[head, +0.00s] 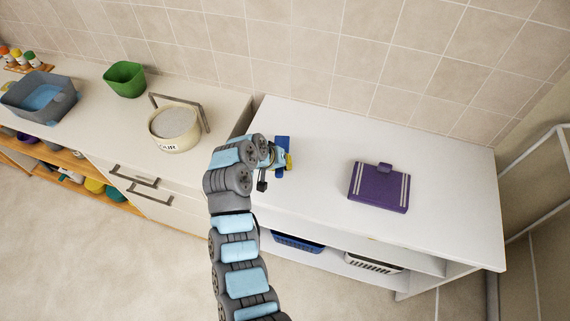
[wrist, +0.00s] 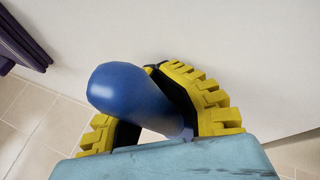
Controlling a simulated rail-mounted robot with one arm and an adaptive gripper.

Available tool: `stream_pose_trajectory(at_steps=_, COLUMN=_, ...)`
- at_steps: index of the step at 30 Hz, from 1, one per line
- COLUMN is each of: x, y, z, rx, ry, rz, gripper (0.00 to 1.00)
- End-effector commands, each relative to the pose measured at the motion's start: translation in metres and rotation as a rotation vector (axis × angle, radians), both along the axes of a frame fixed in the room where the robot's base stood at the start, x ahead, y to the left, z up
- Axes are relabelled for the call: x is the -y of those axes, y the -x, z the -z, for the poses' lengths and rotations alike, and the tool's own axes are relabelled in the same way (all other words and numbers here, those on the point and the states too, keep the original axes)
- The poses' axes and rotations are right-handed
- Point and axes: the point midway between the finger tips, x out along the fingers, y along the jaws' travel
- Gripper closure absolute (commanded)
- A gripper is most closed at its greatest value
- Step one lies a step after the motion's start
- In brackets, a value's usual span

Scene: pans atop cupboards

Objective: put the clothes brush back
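The clothes brush seems to be the blue item (head: 282,145) at my gripper, above the left part of the white cupboard top. In the wrist view its smooth, rounded blue end (wrist: 125,90) sticks out between the yellow fingers. My gripper (head: 288,161) is shut on it; the dark finger pads (wrist: 160,112) press on both sides. The rest of the brush is hidden by my gripper, and bristles do not show. I cannot tell whether the brush touches the top.
A purple case (head: 379,187) lies on the right of the white top (head: 440,160). A blue basket (head: 298,243) and a white basket (head: 373,263) sit on the shelf below. A round pot (head: 174,129), green bin (head: 125,79) and grey tub (head: 40,98) stand on the left counter.

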Motion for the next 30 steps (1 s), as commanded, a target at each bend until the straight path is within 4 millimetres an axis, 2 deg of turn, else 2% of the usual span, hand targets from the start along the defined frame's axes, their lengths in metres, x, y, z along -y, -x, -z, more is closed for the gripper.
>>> stream_pose_trajectory(at_steps=3, x=0.000, y=0.000, z=-0.001, rx=0.001, ry=0.000, rz=0.000, gripper=1.00)
stream_pose_trajectory(at_steps=5, x=0.000, y=0.000, z=-0.001, rx=0.001, ry=0.000, rz=0.000, gripper=0.85)
stream_pose_trajectory(at_steps=7, x=0.000, y=0.000, z=-0.001, rx=0.001, ry=0.000, rz=0.000, gripper=0.65)
stream_pose_trajectory(at_steps=8, x=0.000, y=0.000, z=0.000, rx=0.001, ry=0.000, rz=0.000, gripper=0.63)
stream_pose_trajectory(at_steps=20, x=-0.003, y=0.001, z=-0.001, rx=-0.001, ry=-0.002, rz=-0.004, gripper=0.63)
stream_pose_trajectory(at_steps=26, x=-0.012, y=0.007, z=-0.018, rx=0.000, ry=-0.001, rz=-0.003, gripper=0.63)
stream_pose_trajectory(at_steps=30, x=-0.022, y=0.013, z=-0.040, rx=0.005, ry=0.001, rz=-0.003, gripper=0.63)
